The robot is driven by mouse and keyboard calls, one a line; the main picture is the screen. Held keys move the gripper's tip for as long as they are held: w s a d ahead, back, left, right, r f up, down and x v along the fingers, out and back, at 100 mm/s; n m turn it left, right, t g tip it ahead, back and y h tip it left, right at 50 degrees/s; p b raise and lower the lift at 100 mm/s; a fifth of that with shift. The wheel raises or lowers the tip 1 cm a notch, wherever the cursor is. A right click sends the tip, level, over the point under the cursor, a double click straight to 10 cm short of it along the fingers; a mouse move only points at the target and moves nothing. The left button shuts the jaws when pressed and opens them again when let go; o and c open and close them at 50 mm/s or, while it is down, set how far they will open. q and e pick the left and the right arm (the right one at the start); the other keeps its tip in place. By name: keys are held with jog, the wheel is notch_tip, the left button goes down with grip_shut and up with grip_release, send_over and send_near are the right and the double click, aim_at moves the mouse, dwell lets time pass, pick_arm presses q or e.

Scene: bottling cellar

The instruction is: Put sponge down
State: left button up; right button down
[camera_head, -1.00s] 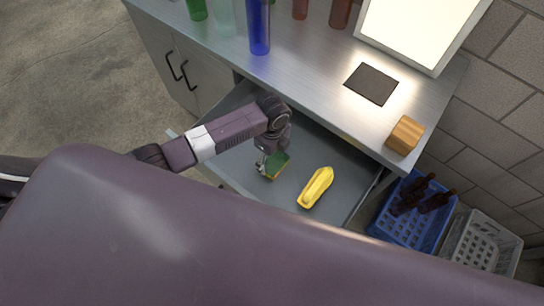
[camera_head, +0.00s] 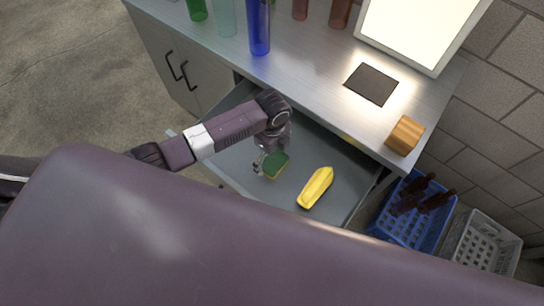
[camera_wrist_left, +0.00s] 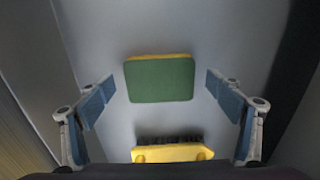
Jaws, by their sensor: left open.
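The sponge (camera_head: 276,165), green on top with a yellow layer, lies on the floor of the open grey drawer (camera_head: 235,167). In the left wrist view the sponge (camera_wrist_left: 160,80) lies between and beyond the spread fingers, with clear gaps on both sides. My left gripper (camera_head: 259,163) is open and empty, just beside and above the sponge in the head view. It also shows in the left wrist view (camera_wrist_left: 160,92). My right gripper is not in view.
A yellow brush (camera_head: 315,188) lies in the drawer right of the sponge; its dark bristles show in the wrist view (camera_wrist_left: 172,153). The counter above holds bottles (camera_head: 259,28), a dark mat (camera_head: 371,84) and a wooden block (camera_head: 405,135). A blue crate (camera_head: 412,222) stands right of the drawer.

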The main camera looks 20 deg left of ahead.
aim_at(272, 160)
pick_arm(q)
notch_tip(272, 160, up, 11)
dwell(0.3)
jog(key=shift+r, duration=0.1)
dwell(0.4)
